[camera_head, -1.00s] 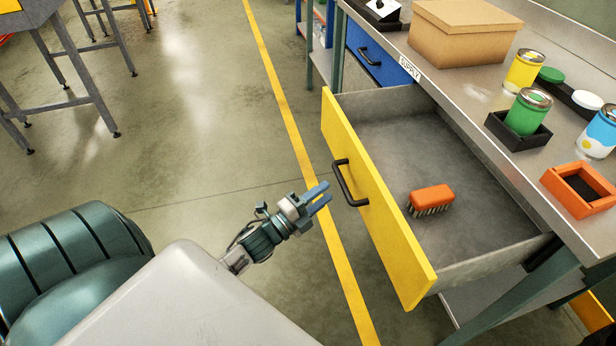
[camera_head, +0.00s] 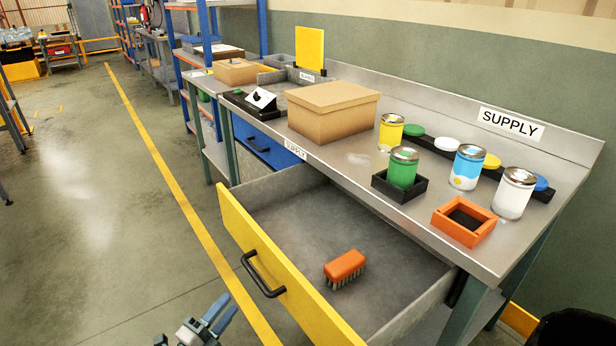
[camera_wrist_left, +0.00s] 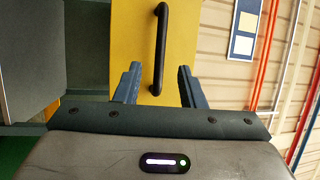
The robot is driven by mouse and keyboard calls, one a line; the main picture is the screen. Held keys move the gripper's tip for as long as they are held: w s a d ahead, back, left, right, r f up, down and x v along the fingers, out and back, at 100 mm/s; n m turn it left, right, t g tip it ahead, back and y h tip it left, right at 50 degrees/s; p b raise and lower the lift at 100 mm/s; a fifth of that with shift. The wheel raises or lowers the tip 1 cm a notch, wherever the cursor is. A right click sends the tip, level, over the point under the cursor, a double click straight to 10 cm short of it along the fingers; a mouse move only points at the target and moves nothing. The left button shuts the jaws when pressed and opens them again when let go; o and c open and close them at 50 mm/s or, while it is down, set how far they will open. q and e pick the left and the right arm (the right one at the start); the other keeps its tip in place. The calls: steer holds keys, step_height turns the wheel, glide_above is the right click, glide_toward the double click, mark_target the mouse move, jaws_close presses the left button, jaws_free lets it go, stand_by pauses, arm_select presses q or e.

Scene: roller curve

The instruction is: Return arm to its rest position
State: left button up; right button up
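My left gripper (camera_head: 210,324) shows at the bottom edge of the head view, in front of the yellow drawer front and apart from it. In the left wrist view its two blue fingers (camera_wrist_left: 158,86) are spread with nothing between them. The yellow drawer (camera_head: 285,288) is pulled out from the bench, and its black handle (camera_head: 262,274) is clear of the fingers. The handle also shows beyond the fingertips in the left wrist view (camera_wrist_left: 160,45). An orange brush (camera_head: 345,266) lies in the drawer, bristles down. My right gripper is not in view.
The steel bench (camera_head: 345,180) holds a cardboard box (camera_head: 331,112), a green can (camera_head: 402,168) in a black holder, other cans and an orange square tray (camera_head: 464,221). A shut blue drawer (camera_head: 262,143) is beside the open one. The floor at left (camera_head: 80,230) is clear.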

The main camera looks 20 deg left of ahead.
arm_select(q)
steer(key=s+a+f+n+g+y+p, duration=0.1)
steer(key=s+a+f+n+g+y, duration=0.15)
steer(key=f, duration=0.55)
steer(key=s+a+f+n+g+y+p, duration=0.15)
steer(key=f+n, duration=0.25)
steer(key=f, duration=0.5)
steer(key=s+a+f+n+g+y+p, duration=0.1)
steer(key=s+f+n+g+y, duration=0.2)
steer(key=f, duration=0.5)
steer(key=s+d+f+n+g, duration=0.2)
steer(key=s+f+n+g, duration=0.1)
steer(key=s+f, duration=0.4)
steer(key=s+d+f+n+g+p, duration=0.1)
steer(key=s+f+n+g, duration=0.3)
steer(key=s+f, duration=0.3)
steer(key=s+d+f+n+g+h+p, duration=0.1)
steer(key=s+d+f+n+g, duration=0.1)
steer(key=s+f, duration=0.5)
steer(key=s+n+g, duration=0.1)
steer(key=s+g, duration=0.1)
steer(key=s, duration=0.1)
steer(key=shift+d, duration=0.35)
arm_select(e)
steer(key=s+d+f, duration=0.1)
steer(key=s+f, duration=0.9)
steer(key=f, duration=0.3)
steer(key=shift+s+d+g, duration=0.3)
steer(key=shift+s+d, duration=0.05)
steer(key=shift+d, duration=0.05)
